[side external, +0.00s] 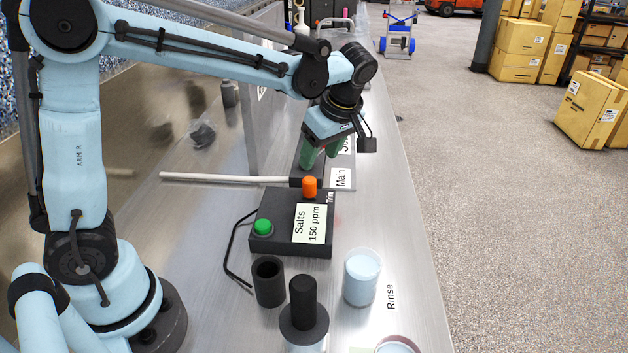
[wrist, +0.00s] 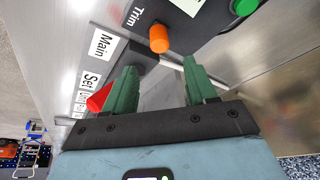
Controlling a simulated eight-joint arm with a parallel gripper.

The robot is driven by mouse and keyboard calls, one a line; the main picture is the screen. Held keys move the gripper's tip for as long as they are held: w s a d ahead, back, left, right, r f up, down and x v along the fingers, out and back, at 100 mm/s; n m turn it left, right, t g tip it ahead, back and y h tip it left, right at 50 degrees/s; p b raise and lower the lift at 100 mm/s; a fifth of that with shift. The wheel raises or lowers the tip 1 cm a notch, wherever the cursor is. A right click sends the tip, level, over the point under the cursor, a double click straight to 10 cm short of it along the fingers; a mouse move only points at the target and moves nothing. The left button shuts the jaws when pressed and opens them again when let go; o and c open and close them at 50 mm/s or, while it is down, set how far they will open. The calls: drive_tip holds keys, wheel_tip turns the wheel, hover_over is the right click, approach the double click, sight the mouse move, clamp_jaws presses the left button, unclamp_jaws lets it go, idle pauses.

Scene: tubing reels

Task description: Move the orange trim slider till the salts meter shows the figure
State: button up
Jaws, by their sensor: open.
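The orange trim slider (side external: 310,187) is a small upright knob at the far right edge of a black box (side external: 281,248). It also shows in the wrist view (wrist: 159,38), beside the word Trim. A pale panel (side external: 308,224) on the box top reads "Salts 150 ppm"; I cannot tell if it is a display or a card. My gripper (side external: 318,155) has green fingers and hangs above the bench, beyond the slider. In the wrist view, my gripper (wrist: 158,70) is open and empty. The orange knob stands ahead of the gap between the fingertips, apart from them.
A green button (side external: 263,227) sits on the box's left. A pale rod (side external: 225,178) lies behind the box. A dark cup (side external: 268,281), a black-topped post (side external: 303,303) and a pale blue jar (side external: 361,277) stand in front. A red part (wrist: 98,98) lies near the Set label.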

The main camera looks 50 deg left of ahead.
drive_tip(key=shift+v, duration=1.05)
drive_tip(key=s+d+f+m+t+h, duration=0.1)
drive_tip(key=s+m+t+h, duration=0.3)
drive_tip(key=m, duration=1.4)
drive_tip(key=s+f+t, duration=0.1)
drive_tip(key=s+t, duration=0.2)
drive_tip(key=s, duration=0.4)
drive_tip(key=shift+s+d, duration=0.15)
